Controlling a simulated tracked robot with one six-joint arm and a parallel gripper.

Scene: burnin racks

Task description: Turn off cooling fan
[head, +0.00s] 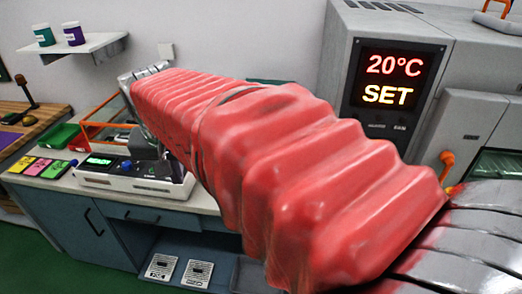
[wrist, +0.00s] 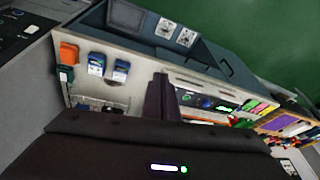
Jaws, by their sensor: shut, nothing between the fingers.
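No cooling fan is clearly identifiable. A grey cabinet (head: 340,55) at the right in the head view has a lit display (head: 392,78) reading "20°C SET", with a small "FAN" label below it. A white bench instrument (head: 130,178) has a green screen and a blue knob; it seems to show in the wrist view (wrist: 207,102) too. My gripper (wrist: 161,85) is shut and empty, its dark fingers pointing over the bench beside that instrument. In the head view my red-sleeved arm hides much of the bench and part of the cabinet.
Yellow, green and pink cards (head: 39,167) and a green tray (head: 60,137) lie left of the instrument. Orange and blue items (wrist: 96,65) sit on the bench in the wrist view. A wall shelf (head: 85,47) holds two cups. Green floor is clear at lower left.

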